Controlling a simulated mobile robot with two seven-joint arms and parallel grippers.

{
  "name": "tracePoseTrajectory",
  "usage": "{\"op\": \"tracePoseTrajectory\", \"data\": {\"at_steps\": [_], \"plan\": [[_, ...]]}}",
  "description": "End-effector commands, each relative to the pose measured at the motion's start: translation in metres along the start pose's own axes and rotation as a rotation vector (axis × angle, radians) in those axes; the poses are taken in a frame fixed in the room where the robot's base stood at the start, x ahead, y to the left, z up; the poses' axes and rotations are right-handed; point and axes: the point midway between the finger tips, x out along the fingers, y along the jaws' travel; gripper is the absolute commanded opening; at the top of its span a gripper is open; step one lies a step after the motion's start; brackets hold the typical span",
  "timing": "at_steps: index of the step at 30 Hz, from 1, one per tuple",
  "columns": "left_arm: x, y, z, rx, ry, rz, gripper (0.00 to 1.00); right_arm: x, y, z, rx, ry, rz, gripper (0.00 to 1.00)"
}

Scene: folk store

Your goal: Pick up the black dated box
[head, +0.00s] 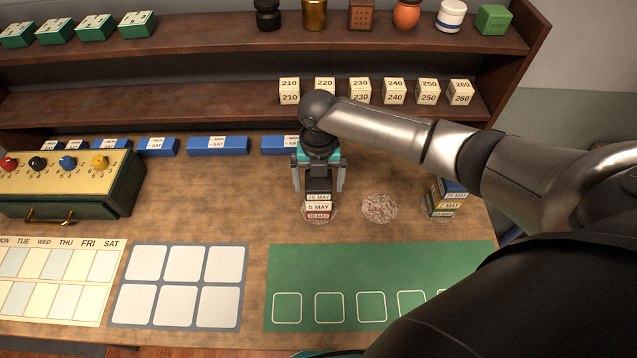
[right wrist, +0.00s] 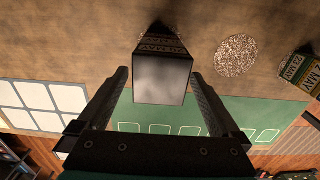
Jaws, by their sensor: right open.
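A small stack of dated boxes stands on the counter in the head view. The top one is the black dated box (head: 318,187), with a white label that seems to read 19 MAY. Below it are a box labelled 5 MAY (head: 317,207) and a red-labelled box (head: 317,216). My right gripper (head: 319,181) points down over the stack, open, one finger on each side of the black box. In the right wrist view the box's grey top (right wrist: 162,80) lies between the spread fingers, with gaps at both sides. My left gripper is out of view.
A speckled round patch (head: 379,208) lies right of the stack, then another dated stack (head: 446,200). A green mat (head: 380,262) lies in front. Blue boxes (head: 218,146) and shelves with numbered blocks (head: 394,91) stand behind. A knobbed box (head: 70,185) is left.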

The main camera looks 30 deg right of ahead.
Motion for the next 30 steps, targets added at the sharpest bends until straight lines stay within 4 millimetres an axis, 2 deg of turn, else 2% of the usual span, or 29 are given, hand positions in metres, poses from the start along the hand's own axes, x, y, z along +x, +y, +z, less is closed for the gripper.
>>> {"op": "tracePoseTrajectory", "data": {"at_steps": [4,26,30], "plan": [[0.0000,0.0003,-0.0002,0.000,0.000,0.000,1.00,-0.0002,-0.0001,-0.0001,0.000,0.000,0.000,0.98],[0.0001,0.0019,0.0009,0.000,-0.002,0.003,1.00,-0.0008,-0.0002,0.0003,0.001,0.000,0.000,0.16],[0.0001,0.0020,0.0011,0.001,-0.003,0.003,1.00,-0.0011,0.0000,0.0005,0.001,0.000,0.000,0.15]]}}
